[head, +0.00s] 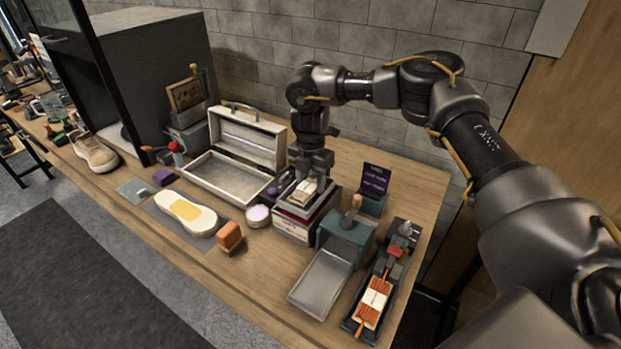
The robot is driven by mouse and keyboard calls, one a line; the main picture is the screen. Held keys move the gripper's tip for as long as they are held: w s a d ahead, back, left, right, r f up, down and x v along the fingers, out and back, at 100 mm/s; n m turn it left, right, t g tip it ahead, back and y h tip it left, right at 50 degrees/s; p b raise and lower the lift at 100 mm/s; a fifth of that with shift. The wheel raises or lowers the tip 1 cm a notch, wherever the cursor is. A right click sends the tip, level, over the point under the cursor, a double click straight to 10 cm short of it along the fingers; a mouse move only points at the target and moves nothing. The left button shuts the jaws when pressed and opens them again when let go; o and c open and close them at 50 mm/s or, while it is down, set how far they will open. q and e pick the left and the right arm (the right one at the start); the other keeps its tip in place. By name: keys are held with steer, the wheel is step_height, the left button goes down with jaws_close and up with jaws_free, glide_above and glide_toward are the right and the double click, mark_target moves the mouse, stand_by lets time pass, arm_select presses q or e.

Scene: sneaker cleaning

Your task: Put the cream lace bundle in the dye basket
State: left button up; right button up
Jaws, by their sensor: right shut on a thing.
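My right gripper (308,176) points down over the middle of the workbench, shut on a small cream bundle (303,192) that looks like the cream lace bundle. The bundle is at the top of a dark-topped stack of white and red boxes (294,231); I cannot tell whether it touches the top. A small teal holder with a dark purple lettered card (374,181) stands to the right of the stack. I cannot tell which container is the dye basket. My left gripper is not in view.
An open white case (225,179) stands left of the stack. A teal box with a wooden-handled tool (346,232), a metal tray (321,284) and a dark tray with orange pieces (388,292) lie to the right. A shoe sole (186,214) and an orange block (230,235) are in front.

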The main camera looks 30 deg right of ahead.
mark_target(310, 182)
steer(key=shift+f, duration=0.25)
steer(key=shift+f, duration=0.1)
steer(key=o, duration=0.7)
step_height(310, 182, up, 5)
steer(key=shift+b, duration=0.9)
step_height(310, 182, up, 7)
steer(key=shift+r, duration=0.15)
